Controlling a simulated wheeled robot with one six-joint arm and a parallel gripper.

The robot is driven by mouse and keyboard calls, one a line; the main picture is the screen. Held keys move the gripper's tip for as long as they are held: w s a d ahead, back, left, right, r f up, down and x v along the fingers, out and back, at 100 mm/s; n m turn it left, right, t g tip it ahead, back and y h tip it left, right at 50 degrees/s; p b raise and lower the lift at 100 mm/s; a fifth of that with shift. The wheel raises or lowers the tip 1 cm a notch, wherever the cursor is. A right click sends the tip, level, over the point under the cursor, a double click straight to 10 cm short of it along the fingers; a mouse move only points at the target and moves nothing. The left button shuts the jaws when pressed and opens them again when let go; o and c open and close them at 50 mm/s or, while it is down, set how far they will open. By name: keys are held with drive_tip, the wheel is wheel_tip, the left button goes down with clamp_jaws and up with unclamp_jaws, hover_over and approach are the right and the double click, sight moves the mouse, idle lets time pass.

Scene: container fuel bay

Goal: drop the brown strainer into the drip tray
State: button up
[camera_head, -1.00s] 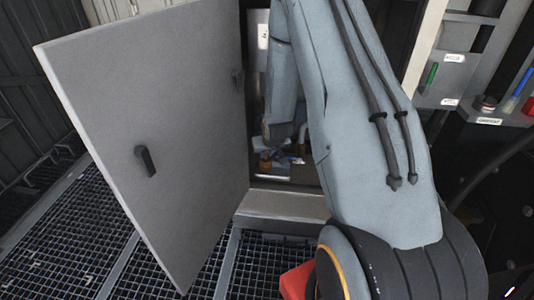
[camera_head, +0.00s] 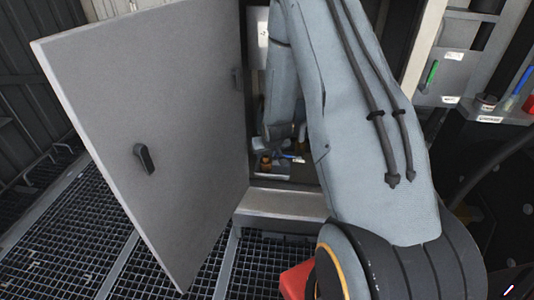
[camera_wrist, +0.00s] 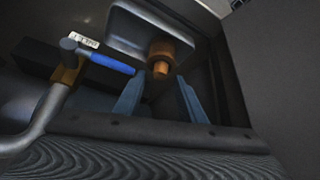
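The brown strainer (camera_wrist: 161,57) shows in the wrist view at the lower right side of the grey drip tray (camera_wrist: 125,30). It overlaps the tray in the picture, and its contact with the tray floor is hard to make out. In the head view the strainer (camera_head: 265,161) is a small brown shape just above the tray's pale front edge (camera_head: 272,176). My gripper (camera_wrist: 160,77) has its two blue fingers spread apart, with clear space between them. The strainer is beyond the fingertips, and neither finger visibly grips it. In the head view my arm hides much of the cabinet inside.
The open cabinet door (camera_head: 150,120) stands left of my arm. Grating floor (camera_head: 65,235) lies below.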

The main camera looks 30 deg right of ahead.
drive_tip(key=s+a+r+p, duration=0.1)
drive_tip(key=s+a+r, duration=0.2)
drive_tip(key=r, duration=0.3)
drive_tip(key=s+a+r+n+g+p, duration=0.1)
drive_tip(key=s+a+r, duration=0.2)
drive_tip(key=r, duration=0.2)
drive_tip(key=s+a+r, duration=0.2)
drive_tip(key=s+r, duration=0.2)
drive_tip(key=r, duration=0.2)
drive_tip(key=s+a+r+n+g, duration=0.1)
drive_tip(key=s+a+r, duration=0.3)
drive_tip(key=s, duration=0.4)
drive_tip(key=s+a+r+n+g+y, duration=0.1)
drive_tip(key=s+a+r+g, duration=0.1)
drive_tip(key=s+a+r, duration=0.3)
drive_tip(key=s+a+r+n+g+y, duration=0.1)
drive_tip(key=s+a+r, duration=0.4)
drive_tip(key=s, duration=0.7)
drive_tip(key=shift+a+n+g, duration=0.4)
drive_tip(key=shift+a+g, duration=0.3)
drive_tip(key=shift+a, duration=0.55)
drive_tip(key=shift+w, duration=0.1)
drive_tip(key=d+r+m+p, duration=0.2)
drive_tip(key=d+r+p, duration=0.5)
drive_tip(key=p, duration=0.8)
drive_tip(key=shift+d+r+h, duration=0.3)
drive_tip(key=shift+d, duration=0.3)
